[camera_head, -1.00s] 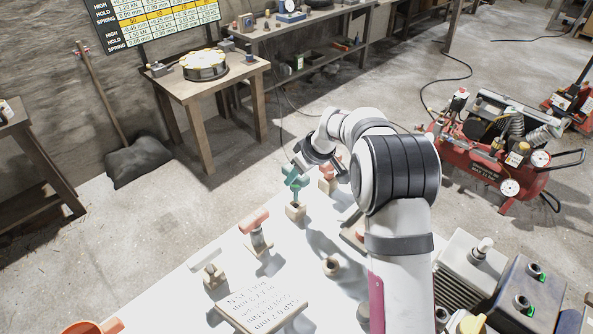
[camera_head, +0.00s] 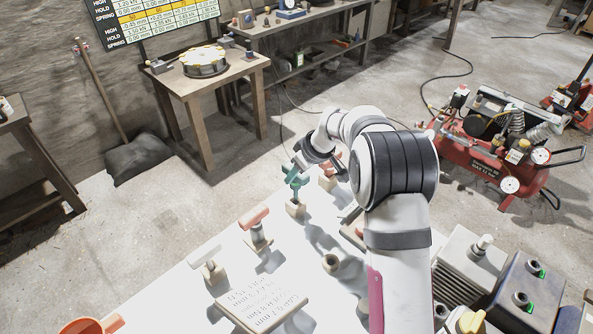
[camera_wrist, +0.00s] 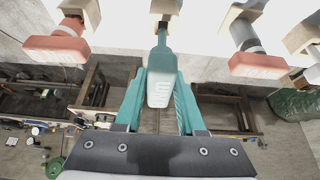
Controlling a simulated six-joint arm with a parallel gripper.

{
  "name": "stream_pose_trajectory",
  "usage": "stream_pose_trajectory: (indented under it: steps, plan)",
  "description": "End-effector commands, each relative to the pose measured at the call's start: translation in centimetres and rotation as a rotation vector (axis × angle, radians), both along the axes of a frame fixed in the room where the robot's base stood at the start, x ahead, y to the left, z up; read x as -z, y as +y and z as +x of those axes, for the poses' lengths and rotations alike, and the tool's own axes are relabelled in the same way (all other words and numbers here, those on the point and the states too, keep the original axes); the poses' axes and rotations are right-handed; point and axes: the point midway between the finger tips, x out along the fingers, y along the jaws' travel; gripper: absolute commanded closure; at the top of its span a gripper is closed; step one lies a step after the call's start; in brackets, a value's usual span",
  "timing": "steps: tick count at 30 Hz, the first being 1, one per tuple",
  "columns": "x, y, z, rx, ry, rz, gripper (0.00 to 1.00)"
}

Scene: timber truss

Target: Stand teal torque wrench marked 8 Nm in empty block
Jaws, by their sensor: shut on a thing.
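A teal torque wrench (camera_head: 295,193) stands upright at the far end of the white table, its lower end at a wooden block (camera_head: 296,209). My gripper (camera_head: 293,174) is at the wrench's head. In the wrist view the wrench's teal head (camera_wrist: 160,88) lies between my two teal fingers, and my gripper (camera_wrist: 160,100) is shut on it. The shaft runs to the wooden block (camera_wrist: 165,7) at the top edge. The marking on the head is too small to read. A wooden block with an open hole (camera_head: 331,263) stands empty nearer the table's middle.
A red-headed tool (camera_head: 254,219) and a white-headed tool (camera_head: 205,256) stand in blocks to the left. Another red-headed tool (camera_head: 327,170) stands beyond, by my arm. A lettered board (camera_head: 262,302) lies in front. Red-headed tools flank my gripper in the wrist view (camera_wrist: 57,48).

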Motion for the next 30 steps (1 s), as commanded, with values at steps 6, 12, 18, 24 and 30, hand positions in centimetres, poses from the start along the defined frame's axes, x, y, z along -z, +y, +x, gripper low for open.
stream_pose_trajectory:
  steps: [6,12,18,24,30]
  plan:
    - [0.6,0.0,0.0,0.0,0.001,0.001,1.0]
    - [1.3,0.0,0.0,0.0,0.0,0.0,1.0]
    - [1.9,0.0,0.0,0.0,0.002,0.0,1.0]
    - [2.5,0.0,0.0,0.001,0.0,0.0,1.0]
    - [3.1,0.0,0.0,0.0,0.001,0.0,1.0]
